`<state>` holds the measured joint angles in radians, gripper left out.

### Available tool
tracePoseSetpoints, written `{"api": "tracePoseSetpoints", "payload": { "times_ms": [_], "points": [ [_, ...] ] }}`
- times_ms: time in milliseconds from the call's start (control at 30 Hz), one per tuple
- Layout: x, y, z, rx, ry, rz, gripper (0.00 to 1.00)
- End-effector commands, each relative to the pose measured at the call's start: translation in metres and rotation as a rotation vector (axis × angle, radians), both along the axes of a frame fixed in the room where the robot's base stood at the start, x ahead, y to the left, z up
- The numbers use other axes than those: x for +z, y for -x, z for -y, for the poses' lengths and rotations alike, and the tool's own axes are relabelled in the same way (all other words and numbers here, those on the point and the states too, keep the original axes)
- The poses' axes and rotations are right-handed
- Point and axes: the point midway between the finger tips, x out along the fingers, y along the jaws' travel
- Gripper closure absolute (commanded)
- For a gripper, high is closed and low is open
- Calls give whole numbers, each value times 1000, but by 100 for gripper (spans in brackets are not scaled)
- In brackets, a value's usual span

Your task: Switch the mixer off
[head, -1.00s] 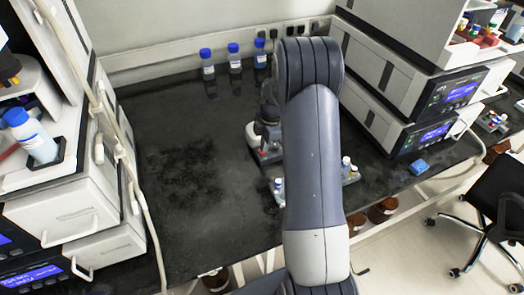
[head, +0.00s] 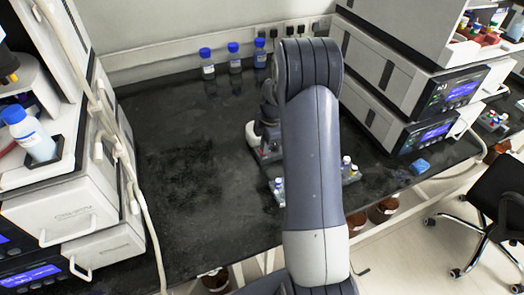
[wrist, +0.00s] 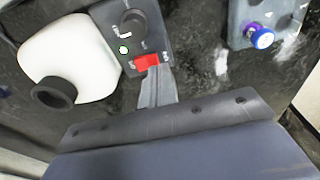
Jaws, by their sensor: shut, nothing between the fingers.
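The mixer (wrist: 80,55) has a white rounded body with a black round cup on top, and a dark control panel (wrist: 112,18). The panel carries a black knob (wrist: 131,24), a green light (wrist: 124,49) that looks lit, and a red rocker switch (wrist: 145,62). My gripper (wrist: 154,72) is shut and empty, its fingertips at the lower edge of the red switch in the wrist view. I cannot tell whether they touch it. In the head view the mixer (head: 252,134) is mostly hidden behind my arm and gripper.
A grey rack (wrist: 243,22) with a blue-capped vial (wrist: 262,38) stands right of the mixer. Three blue-capped bottles (head: 234,60) stand along the wall. White instruments (head: 390,75) are stacked at the right, with more at the left. The black bench (head: 180,180) left of the mixer is clear.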

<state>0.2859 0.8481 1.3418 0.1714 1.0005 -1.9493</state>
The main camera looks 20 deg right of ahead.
Motion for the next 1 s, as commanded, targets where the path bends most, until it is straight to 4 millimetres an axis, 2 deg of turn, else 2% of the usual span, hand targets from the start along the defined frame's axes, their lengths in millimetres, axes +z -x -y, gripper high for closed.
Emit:
{"api": "tracePoseSetpoints", "payload": {
  "times_ms": [800,1000],
  "points": [
    [-13,0,0,0,0,0,100],
    [-8,0,0,0,0,1,100]
  ]
}}
